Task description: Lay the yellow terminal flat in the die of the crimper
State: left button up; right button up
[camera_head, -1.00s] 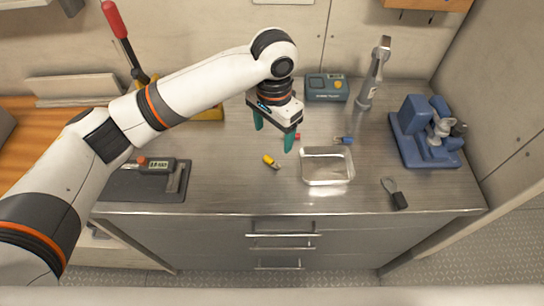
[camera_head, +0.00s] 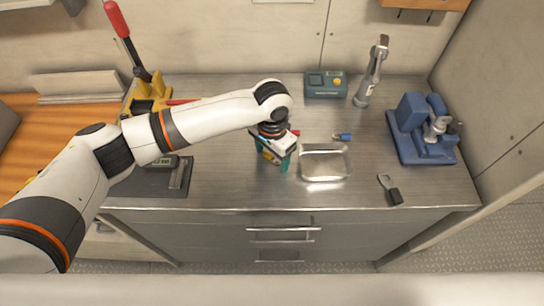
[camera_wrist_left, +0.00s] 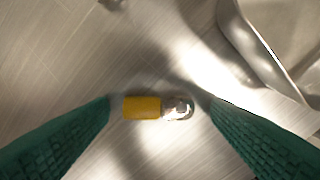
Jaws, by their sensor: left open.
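The yellow terminal (camera_wrist_left: 142,108) lies on the steel bench top, its yellow sleeve to the left and its metal ring to the right in the left wrist view. My left gripper (camera_head: 273,157) is open above it, with its green fingers to either side and apart from it. In the head view the terminal (camera_head: 268,155) is mostly covered by my gripper. The crimper (camera_head: 150,101), yellow with long red handles, stands at the back left of the bench. My arm covers part of it, and I cannot make out its die. My right gripper is not in view.
A teal box (camera_head: 325,84), a grey-handled tool (camera_head: 372,72) and a blue vise-like device (camera_head: 422,130) stand farther back and right. The front middle is clear.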

aim_at(272, 158)
pick_arm(q)
jog(key=c, duration=1.1)
jog(key=shift+r, duration=0.15)
notch_tip(272, 158, up, 9)
jog(key=b, duration=0.2)
jog(key=s+a+n, duration=0.3)
jog(key=a, duration=0.3)
jog(key=s+a+n, duration=0.3)
jog(key=s+a, duration=0.1)
jog(key=a, duration=0.2)
jog(key=s+a+n, duration=0.3)
jog(key=a, duration=0.4)
jog(key=shift+s+a+r, duration=0.1)
jog(key=shift+s, duration=0.1)
